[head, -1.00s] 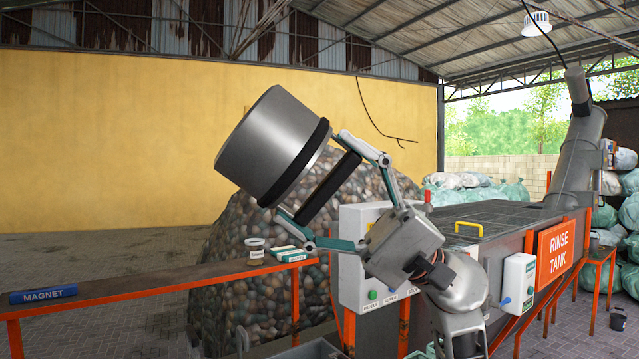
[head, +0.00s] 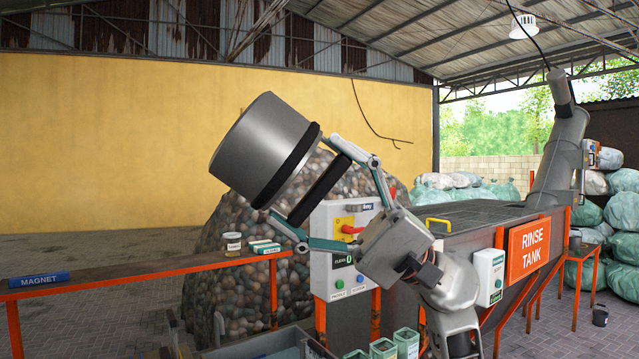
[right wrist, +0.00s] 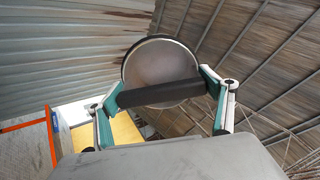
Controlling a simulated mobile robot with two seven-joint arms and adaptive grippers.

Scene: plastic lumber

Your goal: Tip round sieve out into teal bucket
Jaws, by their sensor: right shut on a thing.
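The round sieve (head: 262,143) is a silver drum with a black band, held up in the air and steeply tilted in the head view. My right gripper (head: 308,200) is shut on the sieve's black bar-like handle (head: 321,190). In the right wrist view the sieve (right wrist: 162,70) shows its pale round face behind the dark bar. I cannot see loose contents in it. I cannot make out a teal bucket for certain; small teal containers (head: 406,343) stand at the bottom edge of the head view. My left gripper is not in view.
An orange-edged shelf (head: 120,277) at left carries a blue magnet bar (head: 39,280), a jar (head: 232,242) and small boxes (head: 264,247). A control box (head: 341,255) stands behind my right arm. The rinse tank (head: 528,249) is at right, a stone heap (head: 240,285) behind the shelf.

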